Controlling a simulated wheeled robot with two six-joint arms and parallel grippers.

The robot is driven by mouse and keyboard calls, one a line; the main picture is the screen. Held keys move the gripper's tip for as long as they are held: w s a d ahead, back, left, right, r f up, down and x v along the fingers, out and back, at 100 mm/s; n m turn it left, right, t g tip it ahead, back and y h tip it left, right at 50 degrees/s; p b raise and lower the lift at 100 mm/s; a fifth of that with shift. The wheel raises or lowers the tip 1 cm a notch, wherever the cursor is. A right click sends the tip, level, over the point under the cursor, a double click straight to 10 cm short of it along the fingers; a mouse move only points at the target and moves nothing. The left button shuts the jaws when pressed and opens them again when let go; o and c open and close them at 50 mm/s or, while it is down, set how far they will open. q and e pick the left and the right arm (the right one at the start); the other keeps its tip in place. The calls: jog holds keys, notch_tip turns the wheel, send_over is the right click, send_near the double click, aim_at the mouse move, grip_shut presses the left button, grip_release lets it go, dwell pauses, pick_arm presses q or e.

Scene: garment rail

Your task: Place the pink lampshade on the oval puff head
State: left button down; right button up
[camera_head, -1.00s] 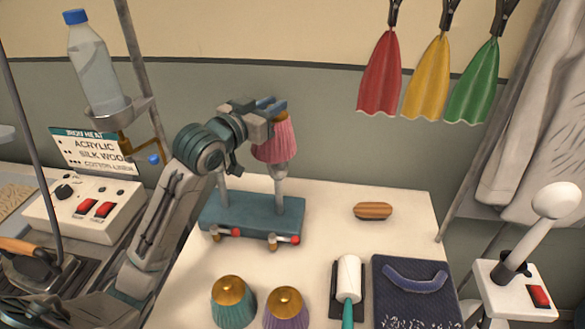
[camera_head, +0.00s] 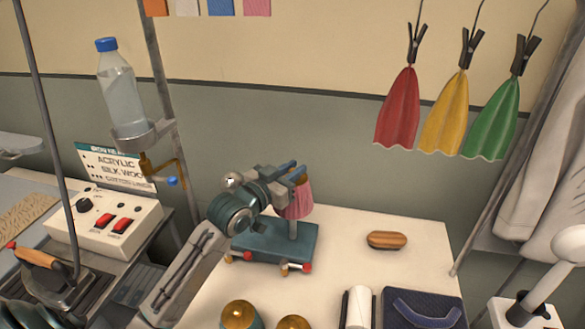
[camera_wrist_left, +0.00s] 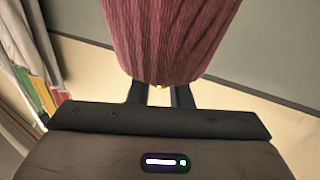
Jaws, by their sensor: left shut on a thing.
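The pink lampshade (camera_head: 298,201) is pleated, with a gold top. It stands upright over the right post of the teal puff-iron base (camera_head: 262,243). My left gripper (camera_head: 292,176) is shut on the lampshade at its top. The oval head is not visible; the shade covers the top of that post, and only the grey stem shows below its rim. Whether the shade rests on the head I cannot tell. A round metal head (camera_head: 232,181) shows behind my left arm. The lampshade (camera_wrist_left: 172,38) also fills the top of the left wrist view, beyond the fingers. My right gripper is not in view.
Two gold-topped shades (camera_head: 239,314) stand at the table's front. A wooden-backed brush (camera_head: 386,240), a white roller (camera_head: 357,306) and a dark blue pad (camera_head: 422,309) are to the right. A bottle (camera_head: 121,95) sits in a holder at left. Bare white table (camera_head: 345,226) lies right of the base.

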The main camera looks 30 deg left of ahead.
pick_arm(q)
jog(key=c, duration=1.8)
grip_release()
jog(key=shift+f, duration=0.15)
jog(key=o, duration=0.5)
jog(key=shift+s+a, duration=0.15)
jog(key=shift+s, duration=0.4)
jog(key=shift+b+v, duration=0.9)
jog(key=shift+v, duration=4.5)
